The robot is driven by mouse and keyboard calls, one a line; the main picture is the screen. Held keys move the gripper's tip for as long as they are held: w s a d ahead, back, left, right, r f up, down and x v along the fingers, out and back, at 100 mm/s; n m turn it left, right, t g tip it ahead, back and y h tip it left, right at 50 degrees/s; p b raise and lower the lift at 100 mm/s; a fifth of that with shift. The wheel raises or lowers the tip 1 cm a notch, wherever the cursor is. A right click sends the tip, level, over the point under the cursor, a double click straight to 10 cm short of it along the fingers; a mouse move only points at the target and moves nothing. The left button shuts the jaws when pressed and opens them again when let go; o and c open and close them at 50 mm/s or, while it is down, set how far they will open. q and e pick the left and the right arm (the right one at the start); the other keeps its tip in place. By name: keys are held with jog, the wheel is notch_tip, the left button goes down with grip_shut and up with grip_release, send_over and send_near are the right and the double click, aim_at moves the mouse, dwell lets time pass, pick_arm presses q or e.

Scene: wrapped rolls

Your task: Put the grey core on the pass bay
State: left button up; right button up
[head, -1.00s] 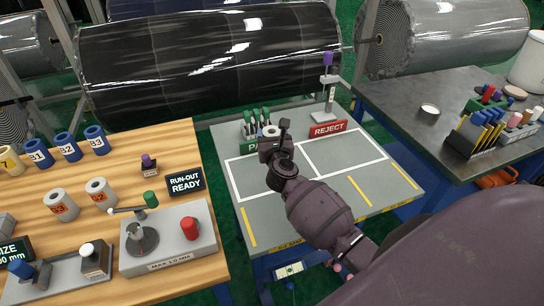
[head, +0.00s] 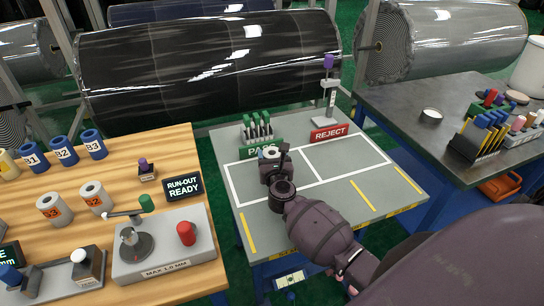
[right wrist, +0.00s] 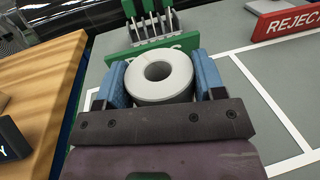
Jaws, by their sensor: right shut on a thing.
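The grey core (right wrist: 160,80) is a short pale ring with a round hole, seen from above in the right wrist view. My right gripper (right wrist: 162,85) is shut on it, a blue pad on each side. In the head view the core (head: 270,152) shows at the tip of my right gripper (head: 272,158), over the far part of the white-outlined pass bay (head: 248,188), just in front of the green PASS sign (head: 262,149). The core is upright. I cannot tell whether its underside touches the bay. My left gripper is not in view.
A pen rack (head: 257,128) stands behind the PASS sign. The red REJECT sign (head: 330,134) and its empty bay (head: 345,160) are to the right. A wooden bench (head: 110,180) with cores and a gauge is at left. A dark bench (head: 400,100) is at right.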

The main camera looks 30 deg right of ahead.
jog(key=o, duration=1)
jog(key=shift+f, duration=0.1)
jog(key=v, duration=1.2)
